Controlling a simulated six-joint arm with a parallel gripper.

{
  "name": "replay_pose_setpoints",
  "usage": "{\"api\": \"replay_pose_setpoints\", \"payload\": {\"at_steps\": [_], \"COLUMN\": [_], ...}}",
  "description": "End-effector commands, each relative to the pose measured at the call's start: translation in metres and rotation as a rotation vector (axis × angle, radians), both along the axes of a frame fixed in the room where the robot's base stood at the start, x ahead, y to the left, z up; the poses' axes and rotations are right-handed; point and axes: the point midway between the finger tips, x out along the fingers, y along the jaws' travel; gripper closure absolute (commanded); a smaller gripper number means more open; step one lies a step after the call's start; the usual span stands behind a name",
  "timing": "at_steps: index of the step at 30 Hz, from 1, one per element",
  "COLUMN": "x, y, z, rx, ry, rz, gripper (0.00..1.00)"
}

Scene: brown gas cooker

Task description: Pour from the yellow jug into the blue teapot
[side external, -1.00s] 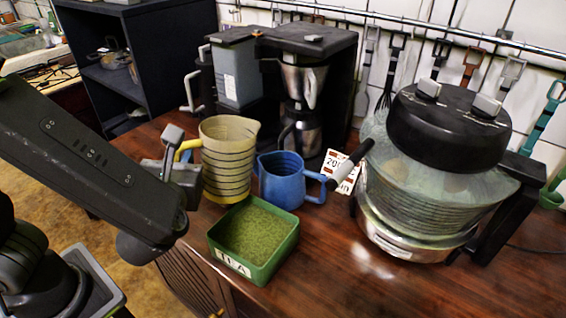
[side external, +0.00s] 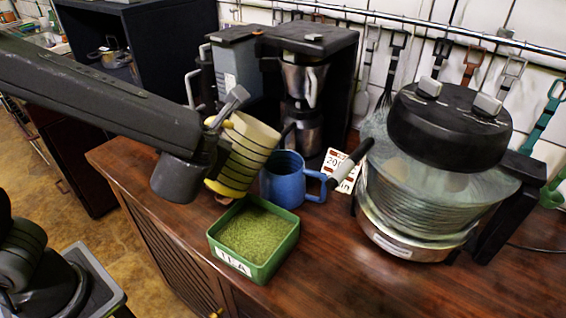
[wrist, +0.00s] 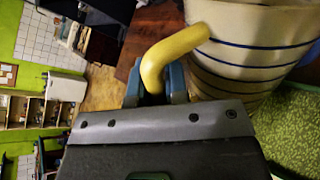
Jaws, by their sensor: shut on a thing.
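The yellow jug (side external: 246,150), cream-yellow with dark rings, is tilted to the right in the side view, its rim toward the blue teapot. It looks lifted off the counter. My gripper (side external: 222,122) is at its left side, shut on its handle. In the wrist view the yellow handle (wrist: 172,52) sits between my fingers (wrist: 160,82), beside the striped jug body (wrist: 250,45). The blue teapot (side external: 284,178) stands upright on the counter, just right of the jug, its handle to the right. Whether anything flows from the jug cannot be seen.
A green box of tea (side external: 228,256) stands in front of the jug and teapot. A coffee machine (side external: 306,42) is behind them. A large glass cooker (side external: 420,190) with a black lid stands at the right. The front right of the wooden counter (side external: 370,285) is clear.

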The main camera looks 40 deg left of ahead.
Motion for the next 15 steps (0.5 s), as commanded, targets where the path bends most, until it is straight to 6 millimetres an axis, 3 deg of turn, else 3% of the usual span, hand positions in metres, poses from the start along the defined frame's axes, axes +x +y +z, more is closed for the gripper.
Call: {"api": "replay_pose_setpoints", "payload": {"at_steps": [15], "x": [0.0098], "y": [-0.0033], "z": [0.0079], "rx": [0.055], "ry": [0.162], "rz": [-0.001], "gripper": [1.0]}}
